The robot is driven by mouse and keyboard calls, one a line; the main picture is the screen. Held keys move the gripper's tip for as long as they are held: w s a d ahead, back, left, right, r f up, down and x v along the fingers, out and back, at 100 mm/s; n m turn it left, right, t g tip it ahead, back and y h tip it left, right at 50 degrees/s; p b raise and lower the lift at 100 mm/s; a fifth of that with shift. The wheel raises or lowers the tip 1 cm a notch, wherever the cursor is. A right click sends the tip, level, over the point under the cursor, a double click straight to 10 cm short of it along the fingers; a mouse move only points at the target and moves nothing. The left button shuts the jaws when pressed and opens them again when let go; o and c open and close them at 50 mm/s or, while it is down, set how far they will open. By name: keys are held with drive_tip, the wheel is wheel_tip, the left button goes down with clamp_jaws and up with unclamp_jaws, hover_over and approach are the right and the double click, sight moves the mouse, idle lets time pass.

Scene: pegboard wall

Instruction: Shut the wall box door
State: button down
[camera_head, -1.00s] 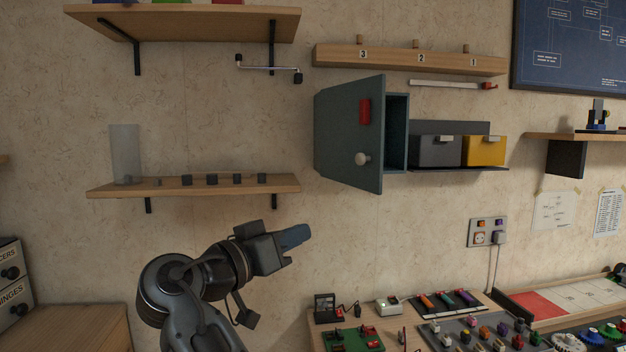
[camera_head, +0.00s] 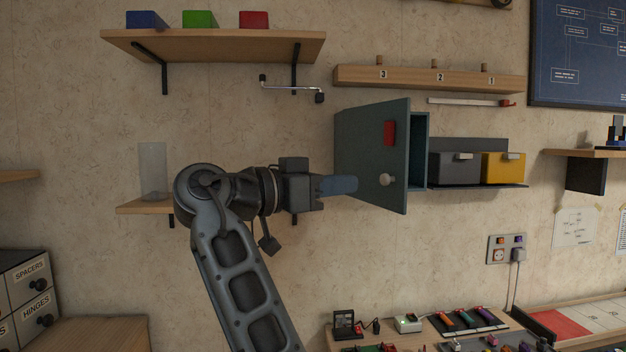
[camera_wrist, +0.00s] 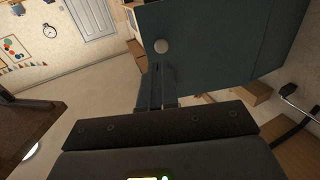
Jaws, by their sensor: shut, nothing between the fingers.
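The teal wall box (camera_head: 420,150) hangs on the wall, with its inside visible at the right. Its door (camera_head: 360,135) stands partly open, hinged at the left, free edge toward me. The door's outer face bears a red patch and a pale round knob (camera_head: 386,180). My gripper (camera_head: 355,184) is shut and empty, its blue fingertips overlapping the door's face left of the knob; I cannot tell if they touch. In the wrist view the closed fingers (camera_wrist: 156,72) point toward the door (camera_wrist: 225,45), with the knob (camera_wrist: 161,46) just beyond the tips.
Grey (camera_head: 455,168) and yellow (camera_head: 503,168) bins sit on a ledge right of the box. A numbered wooden rail (camera_head: 430,79) is above it. A shelf (camera_head: 215,46) with coloured blocks is at upper left. A crank-like rod (camera_head: 290,88) hangs nearby. The wall below the box is clear.

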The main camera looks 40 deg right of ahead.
sight(384, 180)
drive_tip(key=p+x, duration=0.1)
drive_tip(key=x, duration=0.5)
idle(0.3)
